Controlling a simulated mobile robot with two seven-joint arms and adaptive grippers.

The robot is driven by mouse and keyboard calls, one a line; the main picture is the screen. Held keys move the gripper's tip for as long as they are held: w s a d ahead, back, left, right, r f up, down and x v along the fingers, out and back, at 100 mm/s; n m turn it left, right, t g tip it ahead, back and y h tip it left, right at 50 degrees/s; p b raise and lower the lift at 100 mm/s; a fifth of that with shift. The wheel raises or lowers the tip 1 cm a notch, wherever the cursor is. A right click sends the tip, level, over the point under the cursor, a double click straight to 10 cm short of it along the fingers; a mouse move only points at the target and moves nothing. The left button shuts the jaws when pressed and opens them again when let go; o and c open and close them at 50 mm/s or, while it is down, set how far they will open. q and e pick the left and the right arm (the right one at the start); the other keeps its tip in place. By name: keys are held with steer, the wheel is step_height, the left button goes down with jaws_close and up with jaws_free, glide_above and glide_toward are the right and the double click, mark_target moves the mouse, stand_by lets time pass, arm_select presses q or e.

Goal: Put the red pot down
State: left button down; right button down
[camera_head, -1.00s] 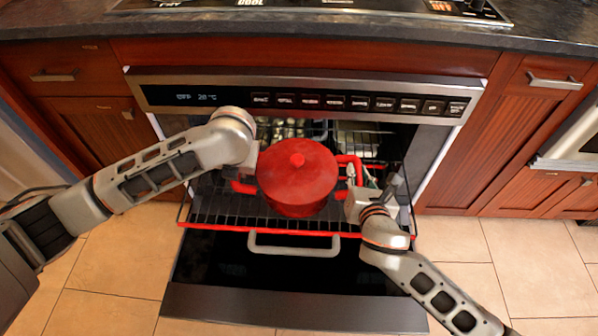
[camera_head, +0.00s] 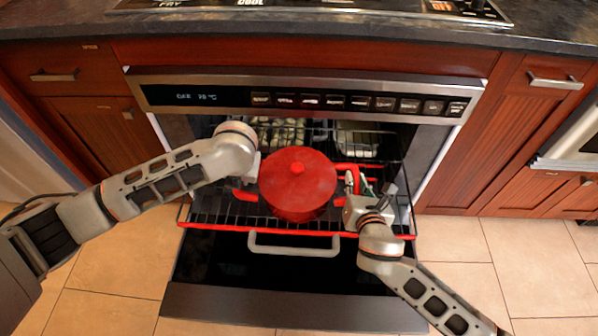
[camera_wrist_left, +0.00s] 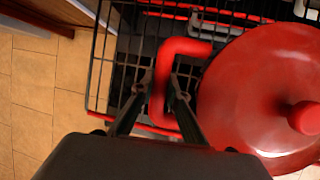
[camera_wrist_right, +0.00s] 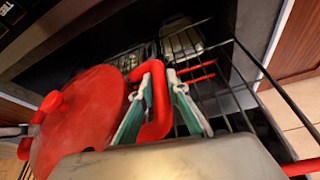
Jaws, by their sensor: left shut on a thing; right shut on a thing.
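The red pot (camera_head: 298,187), with its lid and round knob on, is at the middle of the pulled-out wire rack (camera_head: 226,219). It looks upright. I cannot tell whether its base touches the rack. My left gripper (camera_wrist_left: 158,95) is shut on the pot's left handle (camera_wrist_left: 172,62); in the head view my own arm hides most of that grip. My right gripper (camera_head: 352,186) is shut on the pot's right handle, which shows between its fingers in the right wrist view (camera_wrist_right: 156,100).
The open oven door (camera_head: 290,305) with its grey handle (camera_head: 293,245) lies below the rack. The control panel (camera_head: 330,100) is above the opening. Pale items (camera_head: 280,130) sit deeper inside. Bare rack shows in front of the pot.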

arm_select(q)
steer(key=shift+w+a+r, duration=0.15)
steer(key=shift+w+r, duration=0.1)
arm_select(e)
steer(key=shift+w+d+r, duration=0.2)
steer(key=shift+w+r, duration=0.1)
steer(key=shift+r, duration=0.05)
arm_select(q)
steer(key=c, duration=2)
jaws_free()
steer(key=shift+s+f, duration=0.1)
steer(key=shift+f, duration=0.05)
arm_select(e)
steer(key=c, duration=2)
jaws_free()
steer(key=shift+s+f, duration=0.1)
steer(key=shift+f, duration=0.15)
arm_select(q)
steer(key=shift+s, duration=0.1)
arm_select(e)
steer(key=shift+o, duration=0.2)
steer(key=shift+s, duration=0.1)
arm_select(q)
steer(key=shift+f, duration=0.15)
arm_select(e)
steer(key=shift+s+a+f, duration=0.1)
steer(key=shift+a+f, duration=0.05)
arm_select(q)
steer(key=shift+s+d, duration=0.1)
steer(key=shift+d, duration=0.1)
